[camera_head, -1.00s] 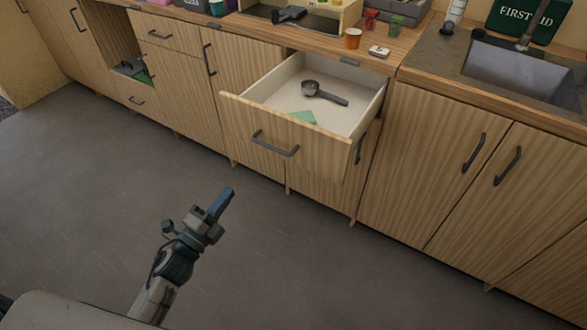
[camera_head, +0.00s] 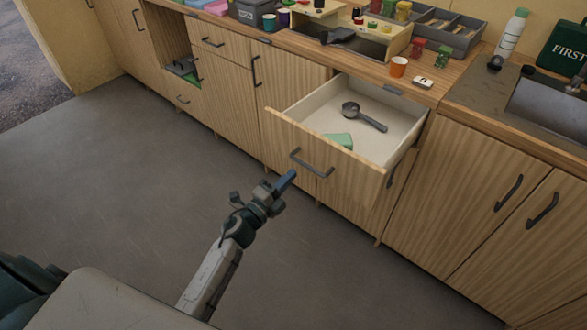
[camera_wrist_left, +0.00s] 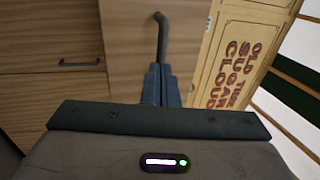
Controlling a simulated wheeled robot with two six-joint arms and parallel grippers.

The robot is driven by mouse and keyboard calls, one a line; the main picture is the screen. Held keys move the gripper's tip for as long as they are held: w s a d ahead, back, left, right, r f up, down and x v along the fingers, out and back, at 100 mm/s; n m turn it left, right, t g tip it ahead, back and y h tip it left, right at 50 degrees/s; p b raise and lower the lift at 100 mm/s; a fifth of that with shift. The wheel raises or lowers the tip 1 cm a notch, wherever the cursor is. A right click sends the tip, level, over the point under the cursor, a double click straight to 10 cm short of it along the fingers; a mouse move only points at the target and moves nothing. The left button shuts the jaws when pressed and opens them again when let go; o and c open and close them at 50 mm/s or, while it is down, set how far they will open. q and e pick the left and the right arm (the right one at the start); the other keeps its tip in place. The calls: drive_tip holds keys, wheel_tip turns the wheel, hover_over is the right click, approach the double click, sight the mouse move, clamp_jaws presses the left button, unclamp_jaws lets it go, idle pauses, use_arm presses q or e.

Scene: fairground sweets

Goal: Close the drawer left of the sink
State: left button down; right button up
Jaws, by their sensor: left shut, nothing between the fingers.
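The drawer (camera_head: 345,185) left of the sink (camera_head: 548,105) stands pulled out, with a dark bar handle (camera_head: 311,164) on its wooden front. A dark scoop (camera_head: 364,116) and a green item (camera_head: 339,140) lie inside it. My left gripper (camera_head: 288,178) is shut and empty, just in front of the drawer front, near and below the handle's left end. In the left wrist view the shut fingers (camera_wrist_left: 160,84) point at a dark handle (camera_wrist_left: 160,35) on a wooden front. Whether they touch it I cannot tell. My right gripper is not in view.
An orange cup (camera_head: 398,67) and a small white box (camera_head: 422,82) stand on the counter above the drawer. Closed cupboard doors (camera_head: 460,190) are to the right. The grey floor (camera_head: 130,190) in front is clear.

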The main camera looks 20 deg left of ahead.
use_arm(q)
drive_tip(key=shift+x, duration=1.2)
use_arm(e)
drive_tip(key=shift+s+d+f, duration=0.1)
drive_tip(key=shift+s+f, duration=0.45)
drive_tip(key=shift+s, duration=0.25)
